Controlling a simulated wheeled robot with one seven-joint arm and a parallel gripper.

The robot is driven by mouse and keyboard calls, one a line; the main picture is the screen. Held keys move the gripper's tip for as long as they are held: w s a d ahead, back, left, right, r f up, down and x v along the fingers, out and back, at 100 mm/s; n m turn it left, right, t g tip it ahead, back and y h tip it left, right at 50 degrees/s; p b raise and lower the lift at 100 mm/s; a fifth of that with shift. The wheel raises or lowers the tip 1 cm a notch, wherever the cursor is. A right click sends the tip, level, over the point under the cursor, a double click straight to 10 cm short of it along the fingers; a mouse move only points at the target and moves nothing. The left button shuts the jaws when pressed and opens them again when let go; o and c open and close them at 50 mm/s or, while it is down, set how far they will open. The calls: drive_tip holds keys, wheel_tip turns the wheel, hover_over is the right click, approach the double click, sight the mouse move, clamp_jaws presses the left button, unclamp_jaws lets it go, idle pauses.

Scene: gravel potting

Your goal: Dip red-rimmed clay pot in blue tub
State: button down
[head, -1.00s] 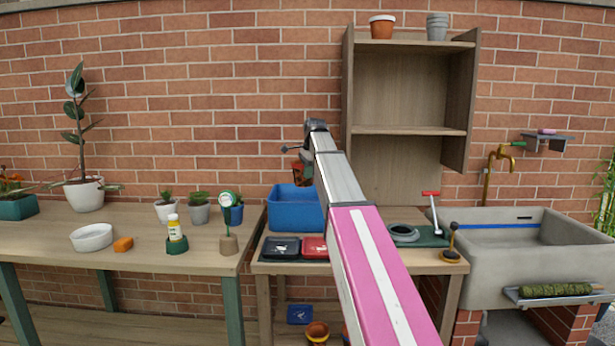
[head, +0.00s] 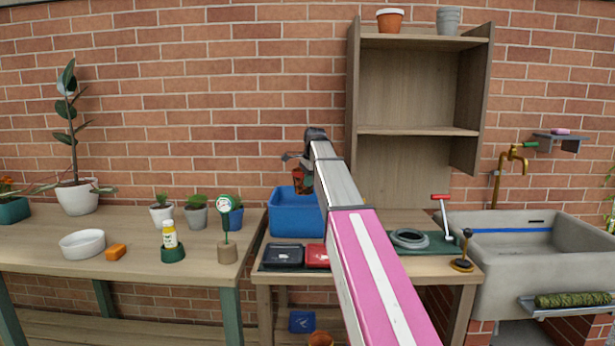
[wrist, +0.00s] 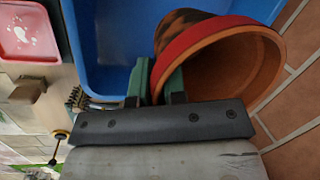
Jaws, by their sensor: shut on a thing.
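The clay pot with the red rim (wrist: 210,38) is held by my gripper (wrist: 162,78), whose green fingers are shut on its wall. The pot lies tipped on its side, its mouth facing right in the wrist view; the inside that shows is bare orange clay. In the head view the pot (head: 299,180) is small and partly hidden by my wrist. The blue tub (head: 293,221) stands on the middle bench, and the pot is over its rim area. The tub (wrist: 108,45) lies behind the pot in the wrist view; its contents are hidden in the head view.
A black tray (head: 283,256) and a red tray (head: 317,257) lie in front of the tub. A brick wall (head: 200,110) rises close behind. A wooden shelf unit (head: 410,90) stands right of my arm. The left bench holds plants and a white bowl (head: 82,243).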

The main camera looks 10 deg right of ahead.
drive_tip(key=shift+s+d+f+x, duration=0.1)
drive_tip(key=shift+s+d+x, duration=0.2)
drive_tip(key=shift+x, duration=1.65)
drive_tip(key=shift+s+d+f+x, duration=0.1)
drive_tip(key=shift+s+d+x, duration=0.2)
drive_tip(key=shift+x, duration=1.65)
drive_tip(key=shift+s+d+f+x, duration=0.1)
drive_tip(key=shift+s+d+x, duration=0.15)
drive_tip(key=shift+x, duration=1.65)
drive_tip(key=shift+f, duration=0.3)
drive_tip(key=shift+r, duration=0.15)
drive_tip(key=shift+w+a+r+v, duration=0.1)
drive_tip(key=shift+w+a+v, duration=0.3)
drive_tip(key=shift+v, duration=2.05)
drive_tip(key=shift+w+a+r+v, duration=0.1)
drive_tip(key=shift+w+a+v, duration=0.25)
drive_tip(key=shift+v, duration=2.05)
drive_tip(key=shift+w+a+r+v, duration=0.15)
drive_tip(key=shift+w+a+v, duration=0.2)
drive_tip(key=shift+v, duration=2.1)
drive_tip(key=shift+w+a+v, duration=0.1)
drive_tip(key=shift+v, duration=0.65)
drive_tip(key=shift+w+a+v, duration=0.1)
drive_tip(key=shift+w+v, duration=0.05)
drive_tip(key=shift+v, duration=0.55)
